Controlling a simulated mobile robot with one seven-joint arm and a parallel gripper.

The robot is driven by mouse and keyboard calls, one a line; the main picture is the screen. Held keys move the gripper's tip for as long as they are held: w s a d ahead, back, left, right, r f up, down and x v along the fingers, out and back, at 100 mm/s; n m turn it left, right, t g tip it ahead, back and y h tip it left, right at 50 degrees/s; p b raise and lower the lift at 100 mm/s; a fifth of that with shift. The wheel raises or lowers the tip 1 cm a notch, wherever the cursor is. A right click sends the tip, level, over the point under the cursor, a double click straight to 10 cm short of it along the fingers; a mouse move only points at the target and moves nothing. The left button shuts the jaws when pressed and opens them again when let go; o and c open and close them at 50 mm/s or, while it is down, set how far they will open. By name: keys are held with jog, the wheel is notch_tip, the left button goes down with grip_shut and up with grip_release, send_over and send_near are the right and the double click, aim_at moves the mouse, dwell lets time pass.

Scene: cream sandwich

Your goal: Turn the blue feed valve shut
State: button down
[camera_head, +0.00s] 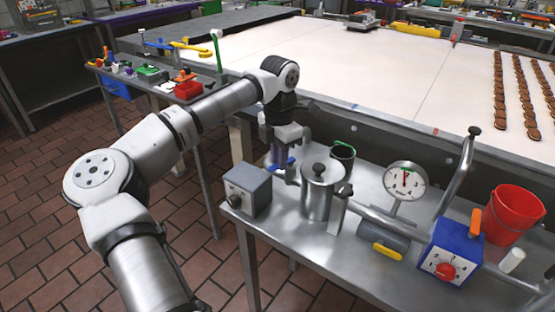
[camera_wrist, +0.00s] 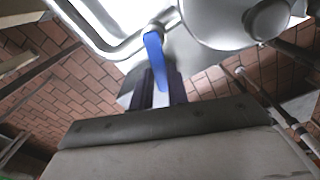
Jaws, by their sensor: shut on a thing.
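The blue feed valve handle (camera_wrist: 154,58) is a narrow blue lever. In the wrist view it runs down from the metal fitting to between the two dark fingers of my gripper (camera_wrist: 160,90), which is shut on it. In the head view only a small part of the blue handle (camera_head: 287,162) shows, left of the steel pot, with my gripper (camera_head: 281,160) above and around it. The valve body is mostly hidden behind my wrist and the pot. The handle's exact angle cannot be told.
The lidded steel pot (camera_head: 317,195) stands close to the right of my gripper. A grey box with a knob (camera_head: 248,190) stands in front to its left. A pressure gauge (camera_head: 405,181), a blue box with a red knob (camera_head: 450,252) and a red bucket (camera_head: 513,216) stand further right.

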jog(key=shift+s+d+n+b, duration=0.25)
jog(key=shift+n+b, duration=0.2)
jog(key=shift+n, duration=0.5)
jog(key=shift+s+d+n+b, duration=0.15)
jog(key=shift+s+n+b, duration=0.2)
jog(key=shift+n, duration=0.6)
jog(key=shift+w, duration=0.1)
jog(key=c, duration=1.4)
grip_release()
jog(key=shift+o, duration=0.2)
notch_tip(320, 180, up, 14)
jog(key=b, duration=0.1)
jog(key=shift+d+f, duration=0.1)
jog(key=shift+d, duration=0.05)
